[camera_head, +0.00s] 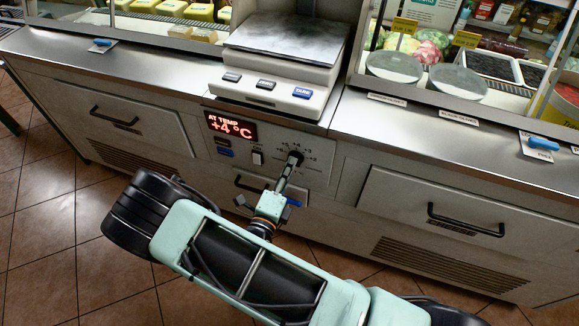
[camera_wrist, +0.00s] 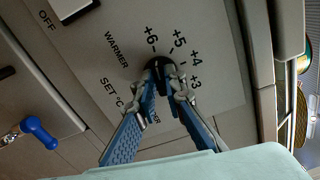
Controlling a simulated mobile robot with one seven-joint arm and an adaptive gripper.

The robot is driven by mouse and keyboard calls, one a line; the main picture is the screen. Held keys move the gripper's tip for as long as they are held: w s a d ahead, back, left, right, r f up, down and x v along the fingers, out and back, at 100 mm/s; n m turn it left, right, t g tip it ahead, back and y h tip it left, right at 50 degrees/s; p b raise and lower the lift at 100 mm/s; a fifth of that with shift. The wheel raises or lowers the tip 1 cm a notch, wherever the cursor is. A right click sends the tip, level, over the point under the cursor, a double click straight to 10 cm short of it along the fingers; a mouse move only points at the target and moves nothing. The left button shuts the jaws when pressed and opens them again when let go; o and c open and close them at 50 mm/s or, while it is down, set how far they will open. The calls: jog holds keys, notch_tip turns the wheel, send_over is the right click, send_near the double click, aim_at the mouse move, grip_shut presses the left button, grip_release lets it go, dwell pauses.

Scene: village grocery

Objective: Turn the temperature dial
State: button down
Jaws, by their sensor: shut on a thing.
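The temperature dial (camera_head: 295,158) is a small black knob on the grey control panel (camera_head: 318,174) below the counter. In the wrist view the dial (camera_wrist: 157,70) sits among printed marks from +3 to +6, with "WARMER" and "SET °C" beside it. My gripper (camera_head: 290,165) reaches up to the panel. In the wrist view both blue fingers of my gripper (camera_wrist: 160,84) close in on the dial from either side. The fingertips hide part of the dial, and its pointer is hard to read. The red display (camera_head: 231,127) reads "AT TEMP +4 °C".
A weighing scale (camera_head: 281,62) stands on the counter above the panel. A rocker switch (camera_head: 257,157) is left of the dial. Drawers with black handles flank the panel, the right handle (camera_head: 465,219) sticking out. A blue-handled lever (camera_wrist: 39,132) shows in the wrist view.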

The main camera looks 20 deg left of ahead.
jog(key=shift+f, duration=0.1)
jog(key=c, duration=2)
grip_release()
jog(key=shift+s, duration=0.15)
jog(key=s, duration=0.8)
jog(key=s+a, duration=0.1)
jog(key=s, duration=0.2)
jog(key=shift+s, duration=0.4)
